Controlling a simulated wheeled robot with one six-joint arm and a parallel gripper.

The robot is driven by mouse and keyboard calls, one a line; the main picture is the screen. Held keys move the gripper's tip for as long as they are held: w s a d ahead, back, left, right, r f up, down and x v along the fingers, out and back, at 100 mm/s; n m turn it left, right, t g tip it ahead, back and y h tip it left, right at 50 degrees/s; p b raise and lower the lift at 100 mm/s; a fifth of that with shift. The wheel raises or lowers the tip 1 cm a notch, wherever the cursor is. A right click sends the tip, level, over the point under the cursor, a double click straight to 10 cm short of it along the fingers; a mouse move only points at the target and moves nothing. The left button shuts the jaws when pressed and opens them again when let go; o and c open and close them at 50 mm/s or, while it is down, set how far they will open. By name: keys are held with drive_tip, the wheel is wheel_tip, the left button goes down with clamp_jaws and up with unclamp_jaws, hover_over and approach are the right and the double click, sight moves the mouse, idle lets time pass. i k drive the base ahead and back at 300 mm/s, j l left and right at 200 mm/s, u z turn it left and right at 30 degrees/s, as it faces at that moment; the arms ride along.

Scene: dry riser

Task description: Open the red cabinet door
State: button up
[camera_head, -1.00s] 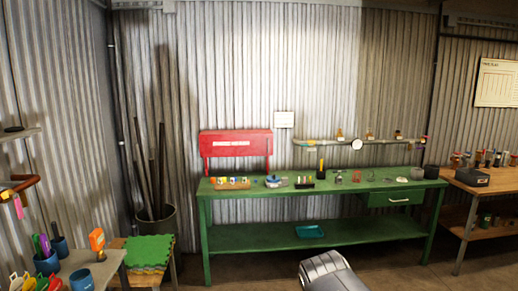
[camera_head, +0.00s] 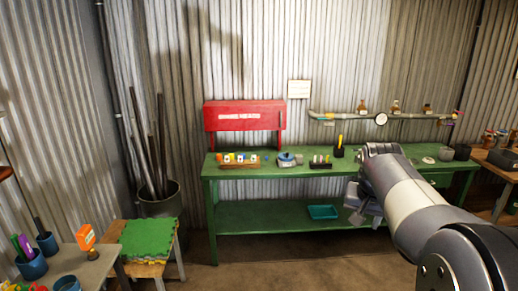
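The red cabinet (camera_head: 245,116) is at the back wall above the left part of the green workbench (camera_head: 300,165). Its front is a red panel with a white label strip, and narrow red side pieces reach down toward the bench. My arm reaches in from the lower right. My gripper (camera_head: 358,204) hangs in front of the bench, right of and below the cabinet, well apart from it. Its fingers are small and dark, so their opening is unclear. I see nothing held.
The bench top holds a tray of small coloured items (camera_head: 240,160), a blue-topped item (camera_head: 287,159) and a black cup (camera_head: 339,152). A teal tray (camera_head: 322,212) lies on the lower shelf. A stool with green mats (camera_head: 150,238) and a bin of poles (camera_head: 160,200) stand left. Floor before the bench is clear.

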sight(224, 115)
drive_tip(key=i+z, duration=0.15)
drive_tip(key=i, duration=1.55)
drive_tip(key=i+u, duration=0.15)
drive_tip(key=i, duration=0.3)
drive_tip(key=i+l+u, duration=0.2)
drive_tip(key=i, duration=0.3)
drive_tip(key=i+l+u, duration=0.15)
drive_tip(key=i, duration=0.3)
drive_tip(key=i+l+u, duration=0.2)
drive_tip(key=i, duration=0.25)
